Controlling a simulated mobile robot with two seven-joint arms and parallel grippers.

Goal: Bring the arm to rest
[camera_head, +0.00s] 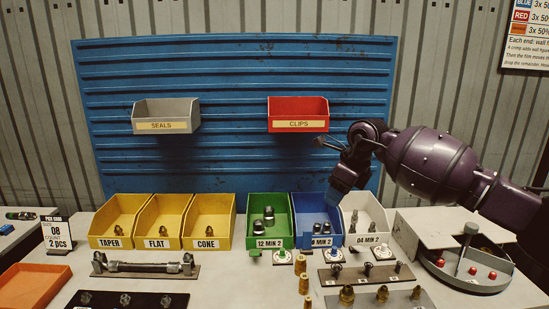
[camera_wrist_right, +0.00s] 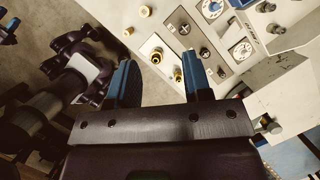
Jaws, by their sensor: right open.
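My right arm comes in from the right in the head view, purple and bulky, in front of the blue back panel (camera_head: 230,75). Its gripper (camera_head: 340,190) hangs over the blue bin (camera_head: 317,218), with blue fingertips pointing down. In the right wrist view the two blue fingers of this gripper (camera_wrist_right: 162,82) stand apart with nothing between them. Beyond them lie several brass fittings (camera_wrist_right: 178,75) and a pale panel with round dials (camera_wrist_right: 212,10). My left gripper is not in the head view.
Yellow bins (camera_head: 160,222), a green bin (camera_head: 268,220) and a white bin (camera_head: 366,222) line the bench. A grey seals bin (camera_head: 166,113) and a red clips bin (camera_head: 298,112) hang behind. A round tray (camera_head: 468,270) with red parts stands right. Fittings stand along the front.

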